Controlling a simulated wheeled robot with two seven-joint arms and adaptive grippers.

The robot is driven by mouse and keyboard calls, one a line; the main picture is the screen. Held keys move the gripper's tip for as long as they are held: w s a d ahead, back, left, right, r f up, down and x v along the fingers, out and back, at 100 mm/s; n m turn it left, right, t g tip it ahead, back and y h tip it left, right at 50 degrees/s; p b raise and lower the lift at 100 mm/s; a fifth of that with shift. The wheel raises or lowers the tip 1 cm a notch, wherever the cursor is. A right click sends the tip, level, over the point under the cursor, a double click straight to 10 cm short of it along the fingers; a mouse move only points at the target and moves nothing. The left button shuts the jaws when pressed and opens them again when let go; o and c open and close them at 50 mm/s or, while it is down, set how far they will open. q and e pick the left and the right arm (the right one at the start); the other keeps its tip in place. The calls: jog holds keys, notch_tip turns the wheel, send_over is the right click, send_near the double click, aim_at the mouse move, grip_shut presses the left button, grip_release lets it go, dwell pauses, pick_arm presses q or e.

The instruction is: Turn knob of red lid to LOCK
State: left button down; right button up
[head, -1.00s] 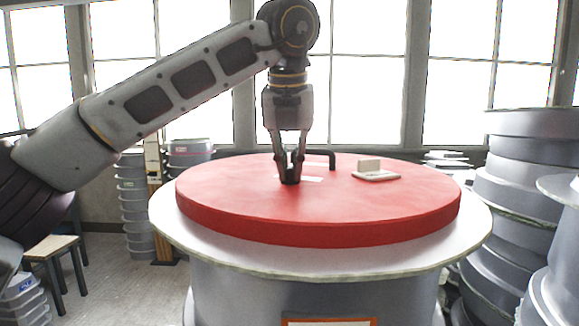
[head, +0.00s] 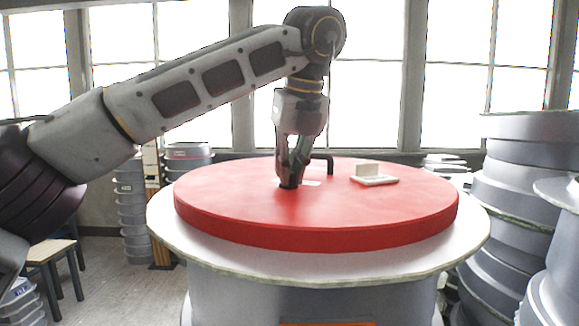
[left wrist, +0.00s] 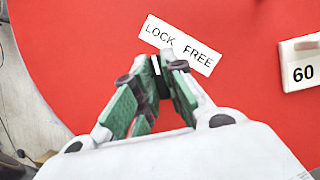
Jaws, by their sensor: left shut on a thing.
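The red lid (head: 400,215) is a round disc on a large grey-white mould. My left gripper (head: 291,182) comes down on the lid left of its middle, its hand tilted. It is shut on the black knob (head: 287,184), which is mostly hidden by the fingers. In the left wrist view the left gripper (left wrist: 158,66) shows green-padded fingers closed around the knob, where a small white mark (left wrist: 156,65) shows between the tips. A white label (left wrist: 180,45) reading LOCK and FREE lies just beyond the fingertips. The mark points near the label, but I cannot tell at which word. My right gripper is not in view.
A black handle (head: 328,163) stands on the lid behind the gripper. Stacked grey moulds (head: 515,210) crowd the right side.

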pick_arm(q)
jog(key=c, duration=1.5)
grip_release()
jog(key=shift+s+r, duration=0.1)
jog(key=shift+r, duration=0.05)
jog(key=shift+v, duration=5.85)
